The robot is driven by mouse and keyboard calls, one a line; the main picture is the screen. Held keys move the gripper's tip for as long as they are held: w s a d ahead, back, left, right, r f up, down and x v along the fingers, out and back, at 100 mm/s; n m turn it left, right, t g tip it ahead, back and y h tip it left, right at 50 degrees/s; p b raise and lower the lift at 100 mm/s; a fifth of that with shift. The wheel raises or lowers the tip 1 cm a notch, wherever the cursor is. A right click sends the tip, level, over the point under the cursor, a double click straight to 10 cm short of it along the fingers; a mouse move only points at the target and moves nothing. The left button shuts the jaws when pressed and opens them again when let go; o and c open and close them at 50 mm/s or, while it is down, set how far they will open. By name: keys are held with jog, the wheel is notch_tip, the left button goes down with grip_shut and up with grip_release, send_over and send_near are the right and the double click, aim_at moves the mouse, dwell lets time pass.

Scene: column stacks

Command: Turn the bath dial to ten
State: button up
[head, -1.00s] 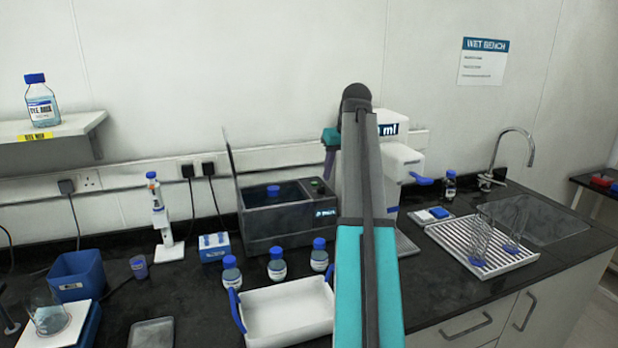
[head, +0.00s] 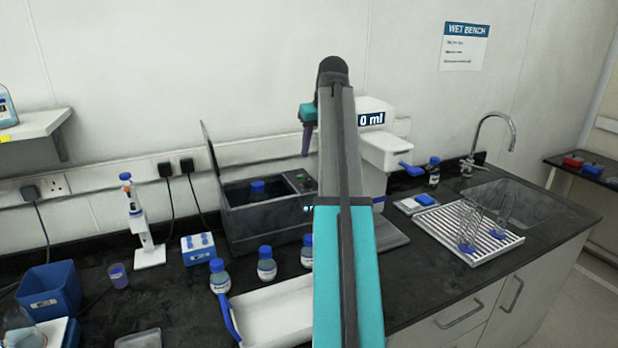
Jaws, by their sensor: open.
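The bath is a dark grey box (head: 262,222) on the bench, left of my arm, with its lid standing open at its left side. The dial cannot be made out; my arm hides part of the bath's right side. My gripper (head: 306,143) shows small beyond my arm, pointing down above and behind the bath's right end. It is open, with nothing seen in it, and clear of the bath.
A white dispenser (head: 378,152) reading "0 ml" stands behind and right of my arm. Three blue-capped bottles and a white tray (head: 268,325) with blue handles stand in front of the bath. A drying rack (head: 455,236) and sink lie right.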

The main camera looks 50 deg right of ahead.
aim_at(308, 179)
jog(key=shift+p+x, duration=1.65)
jog(key=shift+x, duration=5.15)
jog(key=shift+s+a, duration=0.1)
jog(key=shift+c, duration=0.4)
jog(key=c, duration=0.9)
jog(key=shift+c, duration=0.2)
